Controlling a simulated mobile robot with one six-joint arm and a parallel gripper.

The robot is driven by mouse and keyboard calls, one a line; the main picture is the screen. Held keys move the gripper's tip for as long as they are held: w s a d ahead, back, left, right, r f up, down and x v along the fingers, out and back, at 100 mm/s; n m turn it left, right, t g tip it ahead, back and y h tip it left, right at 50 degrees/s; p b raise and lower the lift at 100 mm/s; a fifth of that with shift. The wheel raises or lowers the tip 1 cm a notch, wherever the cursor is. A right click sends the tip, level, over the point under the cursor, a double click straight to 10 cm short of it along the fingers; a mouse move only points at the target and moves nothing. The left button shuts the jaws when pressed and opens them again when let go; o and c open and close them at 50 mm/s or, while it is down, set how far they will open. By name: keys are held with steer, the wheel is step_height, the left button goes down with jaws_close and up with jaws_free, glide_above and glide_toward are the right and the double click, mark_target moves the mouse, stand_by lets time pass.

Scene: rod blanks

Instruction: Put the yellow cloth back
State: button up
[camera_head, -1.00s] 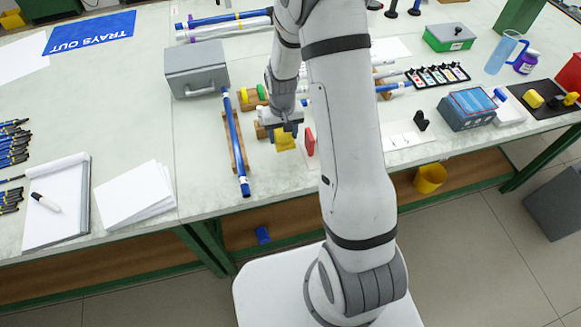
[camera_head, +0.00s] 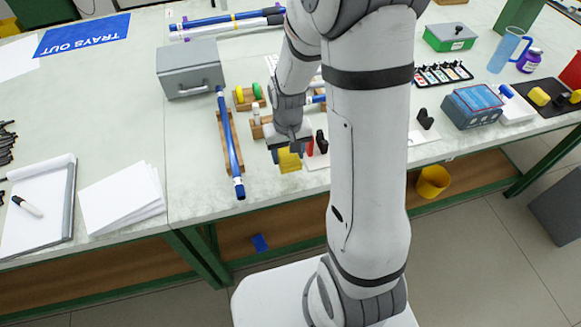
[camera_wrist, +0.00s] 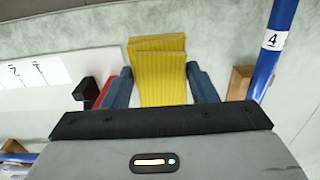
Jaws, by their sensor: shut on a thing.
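The yellow cloth (camera_head: 289,161) hangs from my gripper (camera_head: 290,148) near the front edge of the bench. In the wrist view the ribbed yellow cloth (camera_wrist: 160,56) fills the space between the two blue fingers of my gripper (camera_wrist: 161,88), which is shut on it. The cloth looks folded, with its far end standing out beyond the fingertips. Whether its lower edge touches the bench, I cannot tell.
A blue rod (camera_head: 231,147) lies on a wooden rest left of my gripper. A red block and a black piece (camera_head: 321,142) stand close on its right. A yellow bucket (camera_head: 432,181) is below the bench edge.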

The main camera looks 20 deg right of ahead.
mark_target(288, 174)
steer(key=shift+f, duration=2.8)
steer(key=shift+f, duration=0.15)
steer(key=o, duration=0.9)
